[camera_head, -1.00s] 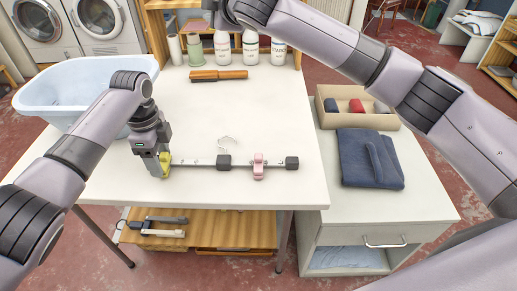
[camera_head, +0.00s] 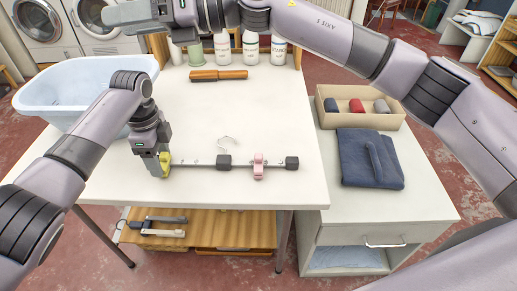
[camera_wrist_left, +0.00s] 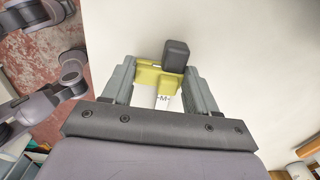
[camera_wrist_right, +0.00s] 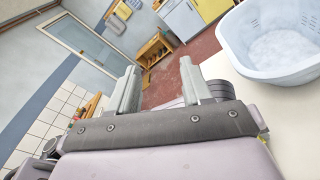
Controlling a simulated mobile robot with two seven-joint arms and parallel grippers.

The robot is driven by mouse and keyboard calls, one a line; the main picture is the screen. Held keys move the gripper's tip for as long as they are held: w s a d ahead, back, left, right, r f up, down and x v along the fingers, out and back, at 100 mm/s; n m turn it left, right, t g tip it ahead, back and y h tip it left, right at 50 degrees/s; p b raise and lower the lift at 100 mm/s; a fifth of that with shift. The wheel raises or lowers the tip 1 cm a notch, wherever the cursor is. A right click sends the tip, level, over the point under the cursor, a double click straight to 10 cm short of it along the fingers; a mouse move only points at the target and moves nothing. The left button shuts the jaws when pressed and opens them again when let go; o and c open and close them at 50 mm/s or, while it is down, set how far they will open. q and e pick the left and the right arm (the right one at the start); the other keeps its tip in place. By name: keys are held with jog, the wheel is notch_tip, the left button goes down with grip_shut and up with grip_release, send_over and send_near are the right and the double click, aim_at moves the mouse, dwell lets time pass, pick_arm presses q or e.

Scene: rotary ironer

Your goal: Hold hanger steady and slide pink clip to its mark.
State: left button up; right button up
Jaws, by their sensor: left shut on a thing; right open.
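The hanger is a thin grey bar (camera_head: 240,166) lying across the white table, with a pale hook (camera_head: 228,142) behind it. A dark block (camera_head: 224,160) sits mid-bar and another dark block (camera_head: 292,163) at its right end. The pink clip (camera_head: 258,167) is on the bar between these two blocks. My left gripper (camera_head: 161,172) is shut on a yellow clip at the bar's left end. The left wrist view shows the yellow clip (camera_wrist_left: 150,76) between the fingers, beside a dark end block (camera_wrist_left: 176,55). My right gripper (camera_head: 125,13) is open and empty, high at the top left, away from the hanger.
A pale blue basket (camera_head: 75,88) stands at the table's left. Bottles (camera_head: 250,48) and a brown-handled tool (camera_head: 218,75) are at the back. A tray of rolled cloths (camera_head: 330,118) and folded navy cloth (camera_head: 368,160) lie on the right cabinet. The table's front right is clear.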

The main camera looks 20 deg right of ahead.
notch_tip(320, 180, down, 8)
jog(key=s+d+n+g+h, duration=0.2)
jog(key=s+n+g+h, duration=0.1)
jog(key=n+h, duration=0.2)
jog(key=h, duration=1.2)
send_near(259, 155)
jog(key=shift+g, duration=0.3)
jog(key=f, duration=0.8)
jog(key=shift+w+a+f, duration=0.1)
jog(key=shift+w+f, duration=0.05)
jog(key=shift+w, duration=0.1)
grip_shut()
